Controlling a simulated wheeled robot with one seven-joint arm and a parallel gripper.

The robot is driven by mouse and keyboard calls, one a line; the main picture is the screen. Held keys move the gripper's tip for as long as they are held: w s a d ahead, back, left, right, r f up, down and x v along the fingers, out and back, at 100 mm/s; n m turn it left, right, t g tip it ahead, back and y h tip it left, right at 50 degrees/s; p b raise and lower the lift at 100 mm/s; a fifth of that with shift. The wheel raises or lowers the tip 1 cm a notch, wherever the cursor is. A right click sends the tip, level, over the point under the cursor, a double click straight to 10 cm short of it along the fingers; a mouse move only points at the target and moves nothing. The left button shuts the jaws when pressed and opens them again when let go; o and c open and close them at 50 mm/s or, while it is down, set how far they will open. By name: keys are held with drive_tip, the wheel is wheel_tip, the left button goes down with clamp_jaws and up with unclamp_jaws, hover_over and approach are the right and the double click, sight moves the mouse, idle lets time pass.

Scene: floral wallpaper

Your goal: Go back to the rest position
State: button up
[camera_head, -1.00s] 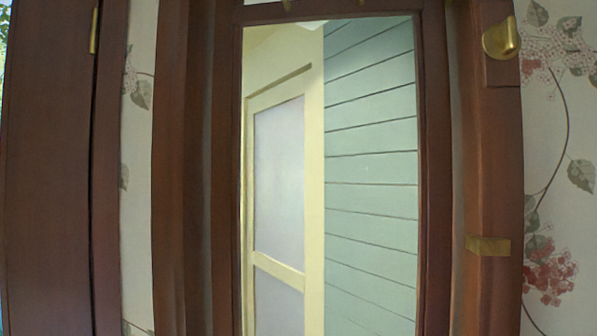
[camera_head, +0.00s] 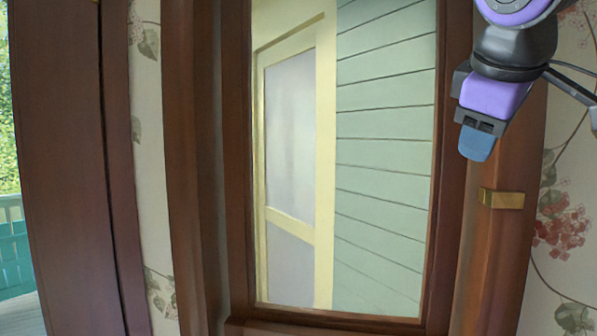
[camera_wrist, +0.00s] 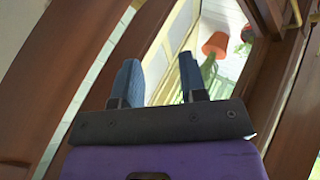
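My gripper (camera_head: 476,143) shows at the upper right in the head view, purple and dark grey with a blue fingertip, pointing down in front of the right door post. In the wrist view its two blue fingers (camera_wrist: 160,80) stand apart with nothing between them, so it is open and empty. Behind the fingers are the brown door frame and a glass pane.
A brown-framed glass door (camera_head: 233,180) fills the middle of the head view. A brass plate (camera_head: 501,199) is on the right post. Floral wallpaper (camera_head: 565,240) lies beyond it. In the wrist view an orange pot (camera_wrist: 215,45) with a green plant shows past the fingers.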

drive_tip(key=s+d+f+m+g+y, duration=0.1)
drive_tip(key=s+d+f+m, duration=0.2)
drive_tip(key=f, duration=0.7)
drive_tip(key=s+d+f+m+g+y, duration=0.1)
drive_tip(key=s+d+f+m, duration=0.3)
drive_tip(key=f, duration=0.6)
drive_tip(key=shift+s+m+g+y, duration=0.3)
drive_tip(key=shift+s+m, duration=0.1)
drive_tip(key=shift+s, duration=0.75)
drive_tip(key=shift+o, duration=0.2)
